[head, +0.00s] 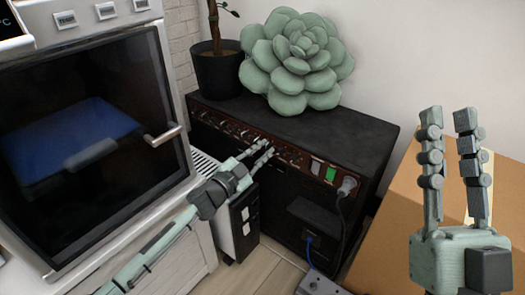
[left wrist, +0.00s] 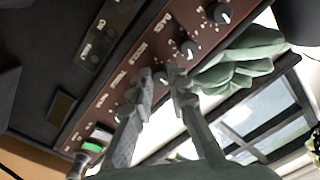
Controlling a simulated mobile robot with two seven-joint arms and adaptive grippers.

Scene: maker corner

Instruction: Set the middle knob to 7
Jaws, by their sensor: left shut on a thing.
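A black amplifier (head: 345,135) stands against the wall with a brown control panel (head: 225,124) carrying a row of small knobs. My left gripper (head: 266,153) reaches that panel right of its middle. In the left wrist view its two fingertips (left wrist: 162,78) are shut on a small dark knob (left wrist: 160,79), partly hidden between them. Two other knobs, one at the end (left wrist: 222,13) and one nearer (left wrist: 188,48), show white pointer marks. The held knob's pointer and number cannot be read. My right gripper (head: 450,112) is raised, open and empty, away from the panel.
A large succulent (head: 295,60) and a potted plant (head: 218,72) stand on the amplifier. A green switch (head: 330,174) and a plugged cable (head: 347,186) are right of the knobs. An oven-like machine (head: 90,130) is left; a cardboard box (head: 400,215) is right.

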